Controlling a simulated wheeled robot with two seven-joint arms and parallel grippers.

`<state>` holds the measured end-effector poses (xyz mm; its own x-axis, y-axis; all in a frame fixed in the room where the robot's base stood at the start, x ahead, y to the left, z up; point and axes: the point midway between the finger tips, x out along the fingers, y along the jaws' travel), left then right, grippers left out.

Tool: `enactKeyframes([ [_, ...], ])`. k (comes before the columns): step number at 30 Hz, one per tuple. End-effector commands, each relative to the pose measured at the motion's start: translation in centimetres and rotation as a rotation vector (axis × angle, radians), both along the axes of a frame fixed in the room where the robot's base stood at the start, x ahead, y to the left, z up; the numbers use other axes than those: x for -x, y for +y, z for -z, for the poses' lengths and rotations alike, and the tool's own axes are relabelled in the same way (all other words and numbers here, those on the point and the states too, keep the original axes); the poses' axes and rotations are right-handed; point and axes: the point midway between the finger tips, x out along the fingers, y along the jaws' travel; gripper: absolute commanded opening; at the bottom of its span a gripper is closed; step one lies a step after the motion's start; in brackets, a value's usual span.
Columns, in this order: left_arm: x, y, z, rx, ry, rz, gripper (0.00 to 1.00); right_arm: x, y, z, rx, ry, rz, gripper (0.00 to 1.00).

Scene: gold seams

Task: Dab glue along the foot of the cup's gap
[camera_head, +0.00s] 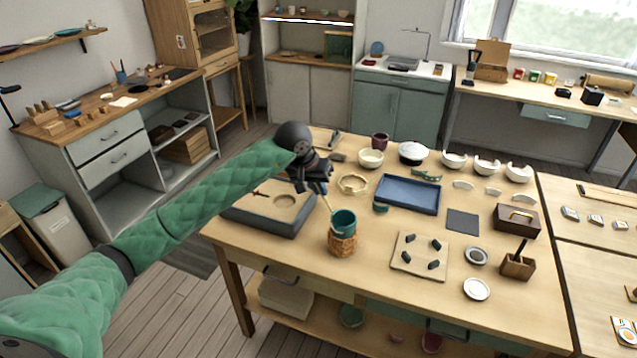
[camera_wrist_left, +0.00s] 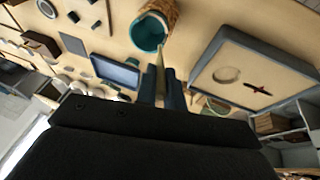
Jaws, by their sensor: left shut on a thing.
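A teal cup (camera_head: 344,222) sits upright in a woven tan holder (camera_head: 342,245) near the table's front edge. It also shows in the left wrist view (camera_wrist_left: 150,33), with its dark inside toward the camera. My left gripper (camera_head: 319,188) is just above and left of the cup, shut on a thin pale stick-like applicator (camera_head: 328,203). My right gripper is out of view.
A grey sand-filled tray (camera_head: 262,218) lies left of the cup, partly under my left arm. A blue tray (camera_head: 408,208) and a board with dark pegs (camera_head: 405,265) lie to the right. White bowls, some with broken rims (camera_head: 487,168), stand behind.

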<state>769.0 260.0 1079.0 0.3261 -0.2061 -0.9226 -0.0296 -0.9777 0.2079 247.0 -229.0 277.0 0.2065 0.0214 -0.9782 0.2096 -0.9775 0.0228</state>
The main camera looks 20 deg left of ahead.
Motion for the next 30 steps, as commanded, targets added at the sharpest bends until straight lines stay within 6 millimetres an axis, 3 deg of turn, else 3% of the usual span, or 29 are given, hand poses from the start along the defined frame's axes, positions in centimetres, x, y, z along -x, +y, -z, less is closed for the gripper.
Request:
enactKeyframes([
  [14,0.0,0.0,2.9,0.000,-0.001,0.000,0.00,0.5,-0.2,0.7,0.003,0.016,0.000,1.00],
  [30,0.0,0.0,4.3,-0.001,-0.001,0.000,0.00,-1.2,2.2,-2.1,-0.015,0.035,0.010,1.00],
])
